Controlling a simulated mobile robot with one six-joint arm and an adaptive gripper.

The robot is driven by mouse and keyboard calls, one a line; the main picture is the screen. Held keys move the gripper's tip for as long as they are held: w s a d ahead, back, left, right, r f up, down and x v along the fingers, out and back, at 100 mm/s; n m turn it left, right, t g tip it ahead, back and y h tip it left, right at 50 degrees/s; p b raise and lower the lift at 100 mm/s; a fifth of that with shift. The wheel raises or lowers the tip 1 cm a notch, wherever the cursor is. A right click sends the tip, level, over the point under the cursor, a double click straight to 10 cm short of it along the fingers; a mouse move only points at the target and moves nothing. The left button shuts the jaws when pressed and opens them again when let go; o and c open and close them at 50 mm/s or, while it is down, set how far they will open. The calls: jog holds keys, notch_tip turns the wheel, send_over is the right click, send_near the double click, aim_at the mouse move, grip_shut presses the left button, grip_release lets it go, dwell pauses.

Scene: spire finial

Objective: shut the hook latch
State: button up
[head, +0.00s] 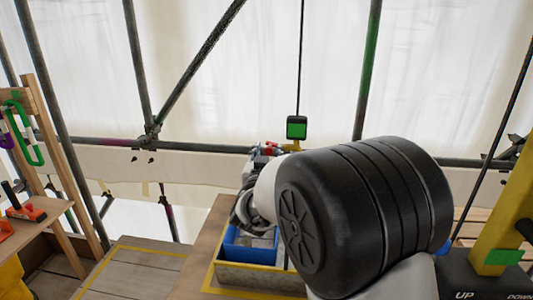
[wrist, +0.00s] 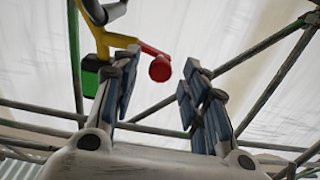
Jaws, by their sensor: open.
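In the wrist view, my gripper (wrist: 160,72) is open, with its blue-padded fingers apart and nothing gripped. A yellow bracket (wrist: 118,40) shows at the upper left, partly behind the left finger. A red round knob (wrist: 160,68) on a short red arm joins it and appears between the fingertips; I cannot tell its depth or any contact. A dark curved piece (wrist: 104,10) above may belong to the hook latch, but its state is unclear. In the head view, small red (head: 271,149) and yellow parts (head: 291,146) show beyond my arm, which hides most of the gripper.
A black box with a green face (head: 297,127) hangs on a dark line above the yellow part. A blue bin (head: 240,252) sits in a tray below my arm. Scaffold poles (head: 365,70) cross the background. A wooden rack and bench (head: 50,205) stand left.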

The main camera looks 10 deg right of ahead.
jog(key=shift+x, duration=1.25)
jog(key=shift+c, duration=0.3)
grip_shut()
